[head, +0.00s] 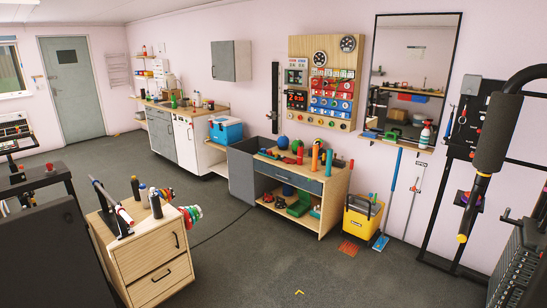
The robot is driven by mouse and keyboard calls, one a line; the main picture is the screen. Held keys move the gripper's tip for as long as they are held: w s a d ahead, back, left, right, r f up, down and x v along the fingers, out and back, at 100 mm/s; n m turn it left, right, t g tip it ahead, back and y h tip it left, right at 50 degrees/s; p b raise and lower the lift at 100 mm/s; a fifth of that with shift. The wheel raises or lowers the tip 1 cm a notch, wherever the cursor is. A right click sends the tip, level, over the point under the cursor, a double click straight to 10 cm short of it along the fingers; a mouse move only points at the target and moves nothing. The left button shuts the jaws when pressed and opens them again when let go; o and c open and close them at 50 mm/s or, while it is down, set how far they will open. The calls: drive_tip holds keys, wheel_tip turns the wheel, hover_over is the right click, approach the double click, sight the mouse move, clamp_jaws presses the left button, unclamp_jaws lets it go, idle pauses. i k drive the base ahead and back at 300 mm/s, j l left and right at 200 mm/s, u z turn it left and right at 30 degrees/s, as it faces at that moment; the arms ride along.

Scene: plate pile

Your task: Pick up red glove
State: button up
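In the head view, no thing shows clearly as a red glove at this size. Small dark red items (281,204) lie in the open lower shelf of a wooden bench (331,194), and they may be gloves. Small red items (269,154) also lie on the bench top, too small to name. My gripper is not in view.
A drawer cabinet (150,262) with small gym gear on top stands at the front left. A yellow bucket (361,218) stands right of the bench. Black gym equipment (489,134) fills the right side. The grey floor (235,255) before the bench is mostly clear.

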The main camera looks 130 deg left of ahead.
sight(292, 161)
drive_tip(key=u, duration=4.35)
drive_tip(key=i+u, duration=0.15)
drive_tip(key=i, duration=1.4)
drive_tip(key=i+z, duration=0.1)
drive_tip(key=i, duration=0.6)
drive_tip(key=i+z, duration=0.15)
drive_tip(key=i, duration=0.5)
drive_tip(key=i+j+z, duration=0.1)
drive_tip(key=i, duration=0.6)
drive_tip(key=i+j+z, duration=0.1)
drive_tip(key=i+j, duration=0.15)
drive_tip(key=i, duration=0.45)
drive_tip(key=i+u, duration=0.15)
drive_tip(key=i, duration=0.3)
drive_tip(key=i+l+u, duration=0.15)
drive_tip(key=i, duration=0.3)
drive_tip(key=i+l+u, duration=0.15)
drive_tip(key=i, duration=0.25)
